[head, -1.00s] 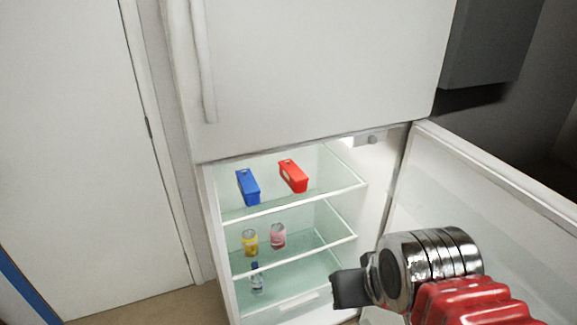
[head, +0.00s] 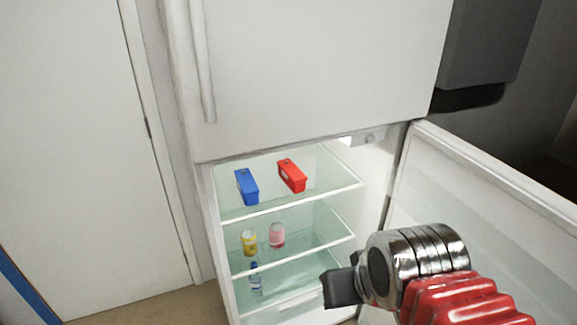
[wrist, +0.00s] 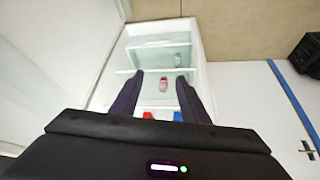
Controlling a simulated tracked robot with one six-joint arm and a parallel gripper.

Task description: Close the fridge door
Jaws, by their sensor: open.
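The white fridge's lower door (head: 485,185) stands wide open at the right in the head view, its inner face showing. In the wrist view a pale panel, likely this door (wrist: 45,50), fills the left side. The open fridge compartment (head: 290,225) has lit glass shelves. My gripper (head: 340,288) is in front of the compartment's lower right, left of the door. In the wrist view my gripper (wrist: 160,79) has its two dark fingers apart with nothing held between them. Any contact with the door cannot be seen.
A blue box (head: 247,187) and a red box (head: 291,175) sit on the top shelf. Yellow (head: 249,242) and pink (head: 277,235) cans and a small bottle (head: 256,279) are below. A closed upper door (head: 310,70) is above; a white room door (head: 80,160) is left.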

